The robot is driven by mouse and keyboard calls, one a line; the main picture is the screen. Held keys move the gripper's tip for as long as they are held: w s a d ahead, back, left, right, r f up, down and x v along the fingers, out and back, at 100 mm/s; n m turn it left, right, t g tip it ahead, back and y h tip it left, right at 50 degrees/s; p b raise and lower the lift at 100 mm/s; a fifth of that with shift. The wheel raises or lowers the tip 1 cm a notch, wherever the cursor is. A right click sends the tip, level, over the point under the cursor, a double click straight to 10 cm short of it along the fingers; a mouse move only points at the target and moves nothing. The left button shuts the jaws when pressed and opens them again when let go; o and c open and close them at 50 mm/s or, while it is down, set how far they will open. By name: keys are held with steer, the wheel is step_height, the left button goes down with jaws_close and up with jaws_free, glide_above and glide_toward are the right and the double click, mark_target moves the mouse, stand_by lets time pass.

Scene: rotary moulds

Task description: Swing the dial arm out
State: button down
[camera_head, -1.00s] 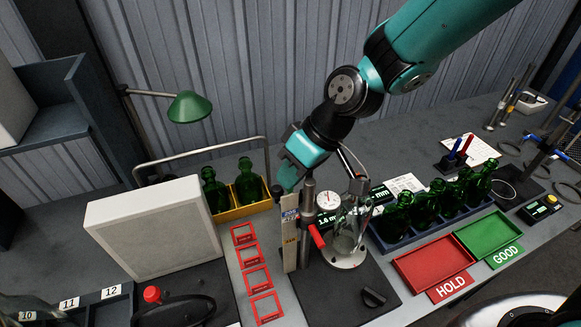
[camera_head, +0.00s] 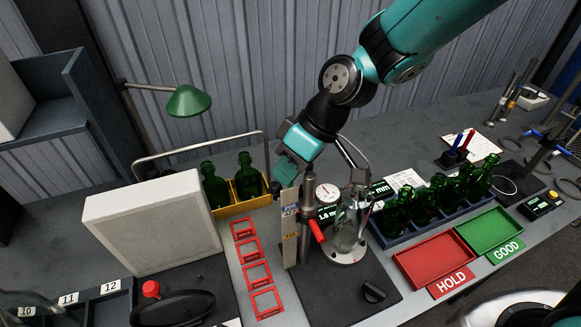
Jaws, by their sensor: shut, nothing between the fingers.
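The dial gauge (camera_head: 327,193) has a round white face and sits beside a dark upright post (camera_head: 308,213) at the middle of the bench. A red handle (camera_head: 317,230) sticks out from the post. A clear glass bottle (camera_head: 347,228) stands upright on a round metal plate (camera_head: 345,257) just right of the post. A small display (camera_head: 328,214) behind reads 1.6 mm. My gripper (camera_head: 287,170) is shut and empty, pointing down just behind and left of the post top. Its fingertips are partly hidden, so I cannot tell whether it touches the post.
A white panel (camera_head: 153,222) stands left, with red frames (camera_head: 257,273) beside it. Green bottles stand in a yellow crate (camera_head: 252,204) behind and a blue crate (camera_head: 396,240) at right. The red HOLD tray (camera_head: 434,258) and green GOOD tray (camera_head: 489,231) lie front right.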

mark_target(278, 189)
steer(key=n+g, duration=0.1)
steer(key=s+a+n+b, duration=0.1)
steer(key=n, duration=0.1)
steer(key=shift+s+a+f+n+g+h, duration=0.1)
steer(key=shift+n+g+h, duration=0.2)
steer(key=shift+g, duration=0.1)
steer(key=shift+s+a+n+g+h+b, duration=0.25)
steer(key=shift+s+n+g+b, duration=0.1)
steer(key=shift+n, duration=0.5)
steer(key=shift+s+a+n+g+h+b, duration=0.1)
steer(key=shift+s+n+g+h+b, duration=0.2)
steer(key=shift+n, duration=0.55)
steer(key=shift+s, duration=0.1)
steer(key=p+v, duration=0.2)
steer(key=v, duration=1.5)
steer(key=shift+w+r, duration=0.2)
steer(key=shift+s+d, duration=0.1)
steer(key=s+d+f+m+t+b, duration=0.2)
steer(key=s+d+f+m+b, duration=0.1)
steer(key=s, duration=0.6)
steer(key=s+d+f+m+t+b, duration=0.2)
steer(key=s+d+f+m+b, duration=0.2)
steer(key=s+f+m, duration=0.4)
steer(key=shift+s+d+f+b, duration=0.2)
steer(key=shift+s+f+b, duration=0.2)
steer(key=shift+s+b, duration=0.55)
